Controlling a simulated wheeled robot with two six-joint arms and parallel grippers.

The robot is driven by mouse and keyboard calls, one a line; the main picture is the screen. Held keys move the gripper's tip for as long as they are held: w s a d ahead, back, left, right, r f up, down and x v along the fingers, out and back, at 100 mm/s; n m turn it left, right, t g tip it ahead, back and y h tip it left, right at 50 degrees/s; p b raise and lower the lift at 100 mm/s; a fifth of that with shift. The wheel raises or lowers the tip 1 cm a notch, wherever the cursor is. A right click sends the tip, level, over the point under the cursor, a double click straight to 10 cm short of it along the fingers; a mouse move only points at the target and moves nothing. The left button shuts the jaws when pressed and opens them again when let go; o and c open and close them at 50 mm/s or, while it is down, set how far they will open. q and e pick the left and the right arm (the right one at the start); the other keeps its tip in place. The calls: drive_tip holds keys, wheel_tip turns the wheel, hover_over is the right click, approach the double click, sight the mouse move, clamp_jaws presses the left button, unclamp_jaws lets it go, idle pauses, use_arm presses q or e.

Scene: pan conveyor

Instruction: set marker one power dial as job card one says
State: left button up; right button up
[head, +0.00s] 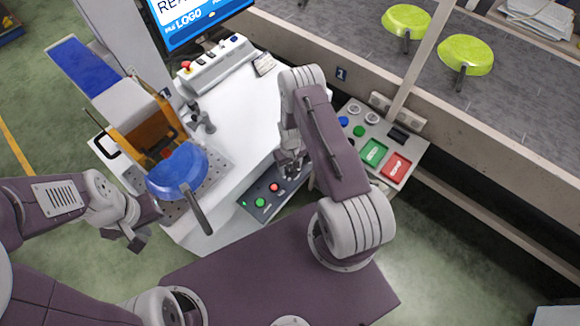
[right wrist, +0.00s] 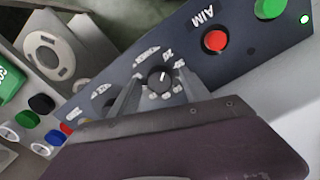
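The power dial (right wrist: 160,79) is a small black knob with a white mark, on a dark control panel (right wrist: 232,42) in the right wrist view. Its mark points up in that picture, near an upside-down 20. My right gripper (right wrist: 158,84) is open, one finger on each side of the knob; contact cannot be told. In the head view my right gripper (head: 290,165) hangs over the panel (head: 250,199) and hides the dial. My left gripper (head: 128,237) is off to the left; its opening is unclear. I cannot make out a readable job card.
A blue pan (head: 177,170) sits at an orange fixture (head: 135,135) on the white bench (head: 240,110). A screen (head: 200,22) shows LOGO. A button box (head: 378,140) stands right of my right arm. Green pans (head: 467,54) are on the conveyor (head: 360,45).

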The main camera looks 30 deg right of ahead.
clamp_jaws()
drive_tip(key=shift+m, duration=0.4)
drive_tip(key=m+b, duration=0.1)
drive_tip(key=m, duration=0.3)
drive_tip(key=shift+f+b, duration=0.1)
drive_tip(key=shift+b, duration=0.3)
drive_tip(key=m+b, duration=0.1)
drive_tip(key=m, duration=0.4)
drive_tip(key=m+b, duration=0.1)
drive_tip(key=m, duration=0.4)
drive_tip(key=shift+m, duration=0.4)
drive_tip(key=m+b, duration=0.1)
drive_tip(key=m, duration=0.4)
drive_tip(key=shift+m, duration=0.3)
